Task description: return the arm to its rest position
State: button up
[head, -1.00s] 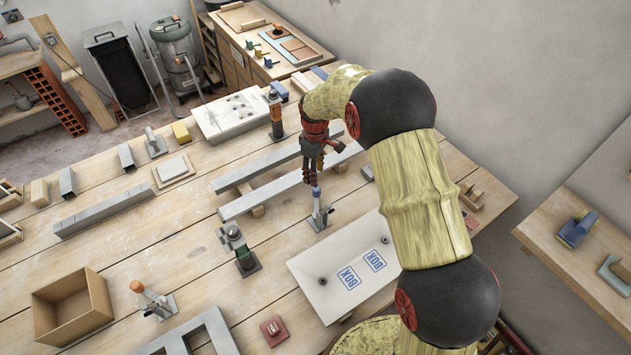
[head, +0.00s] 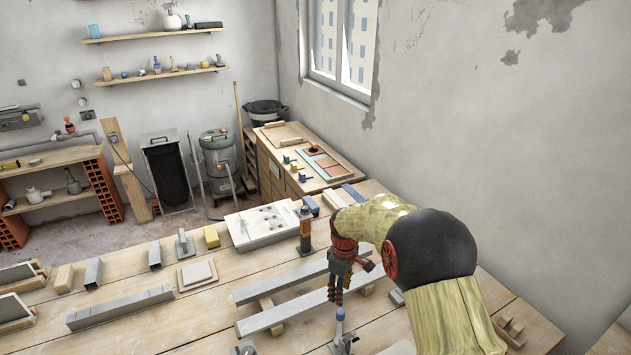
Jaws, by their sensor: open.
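My gripper (head: 350,283) hangs at the end of my arm, pointing down over the workbench (head: 215,318). It is open, with nothing seen between its fingers. It is just above and beside a small upright tool with a blue-grey handle (head: 340,318), whose lower part is near the bottom edge of the picture. I cannot tell whether the fingers touch it. My arm reaches in from the lower right and hides part of the bench behind it.
Two long grey bars (head: 290,314) lie by my gripper. An orange-and-black upright tool (head: 305,232) and a white slab (head: 262,226) stand behind. A grey bar (head: 121,306) lies at left. The wall closes off the right side; bare planks show front left.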

jog(key=s+d+r+m+t+b, duration=0.1)
jog(key=s+d+r+m, duration=0.15)
jog(key=s+r, duration=0.7)
jog(key=s+d+r+m+t+b, duration=0.1)
jog(key=s+d+r+m+t, duration=0.15)
jog(key=s+r, duration=0.65)
jog(key=s+r+m+t, duration=0.1)
jog(key=s+r+m, duration=0.1)
jog(key=s, duration=0.6)
jog(key=s+d+r+m+t+b, duration=0.1)
jog(key=s+r+m, duration=0.1)
jog(key=s, duration=0.7)
jog(key=shift+r+m+b, duration=0.3)
jog(key=shift+r+m, duration=0.05)
jog(key=shift+m, duration=0.35)
jog(key=shift+w+d, duration=0.1)
